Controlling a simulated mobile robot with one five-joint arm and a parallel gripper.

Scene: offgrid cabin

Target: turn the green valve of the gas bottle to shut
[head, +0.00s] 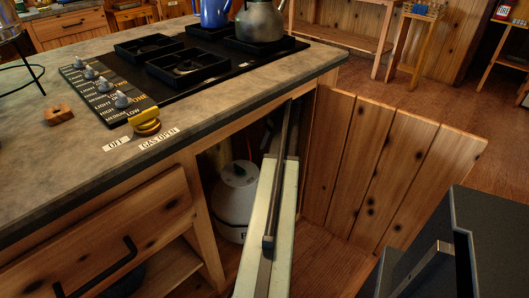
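The gas bottle (232,212) is a white, rounded bottle inside the open cupboard under the counter, in the head view. Its top has a small dark fitting, and a reddish hose seems to rise behind it. I cannot make out a green valve; the bottle's right side is hidden behind a long pale bar with a dark rail, which seems to be part of my arm. The bar slants up across the cupboard opening. My gripper cannot be made out.
The plank cupboard door (385,175) stands open to the right. A drawer (105,235) is left of the opening.

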